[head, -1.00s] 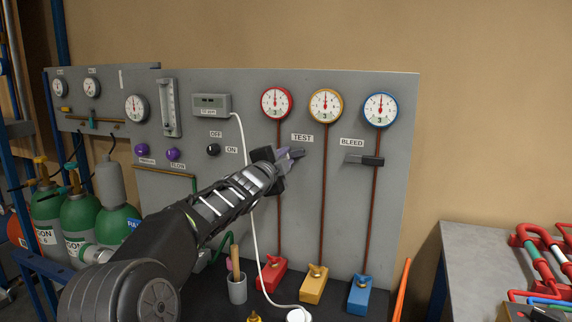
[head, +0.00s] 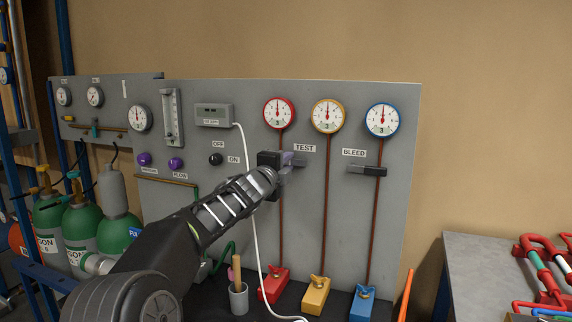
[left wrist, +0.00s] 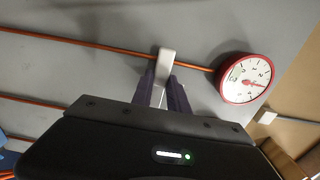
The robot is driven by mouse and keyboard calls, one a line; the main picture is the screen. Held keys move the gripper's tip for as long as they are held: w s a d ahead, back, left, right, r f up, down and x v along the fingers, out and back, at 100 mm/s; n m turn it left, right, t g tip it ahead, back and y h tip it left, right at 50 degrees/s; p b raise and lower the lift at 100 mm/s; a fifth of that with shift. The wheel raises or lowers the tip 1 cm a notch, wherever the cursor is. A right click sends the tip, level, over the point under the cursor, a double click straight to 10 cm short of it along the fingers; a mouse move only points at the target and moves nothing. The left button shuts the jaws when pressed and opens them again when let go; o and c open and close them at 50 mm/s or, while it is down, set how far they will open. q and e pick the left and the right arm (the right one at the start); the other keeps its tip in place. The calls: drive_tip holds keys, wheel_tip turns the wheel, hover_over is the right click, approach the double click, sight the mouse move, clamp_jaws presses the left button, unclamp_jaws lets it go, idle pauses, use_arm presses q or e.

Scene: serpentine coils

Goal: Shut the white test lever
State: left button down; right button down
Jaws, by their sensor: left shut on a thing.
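The white test lever (left wrist: 166,62) shows in the left wrist view as a pale bar over the copper-brown line, with its lower part between my two purple-grey fingertips. My left gripper (left wrist: 165,93) is shut on it. In the head view my left gripper (head: 284,162) is at the panel, just left of and below the TEST label (head: 304,148), in front of the line under the red-rimmed gauge (head: 278,114). The gripper and wrist hide most of the lever there. My right gripper is in neither view.
The black BLEED lever (head: 367,170) lies level across the blue gauge's line, to the right. A white cable (head: 254,215) hangs behind my forearm. Red, yellow (head: 316,296) and blue blocks stand below. Green cylinders (head: 82,222) stand at left.

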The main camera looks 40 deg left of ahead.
use_arm(q)
drive_tip(key=c, duration=1.3)
unclamp_jaws()
drive_tip(key=b+v, duration=0.1)
drive_tip(key=v, duration=0.6)
drive_tip(key=shift+s+d, duration=0.15)
drive_tip(key=shift+s, duration=0.2)
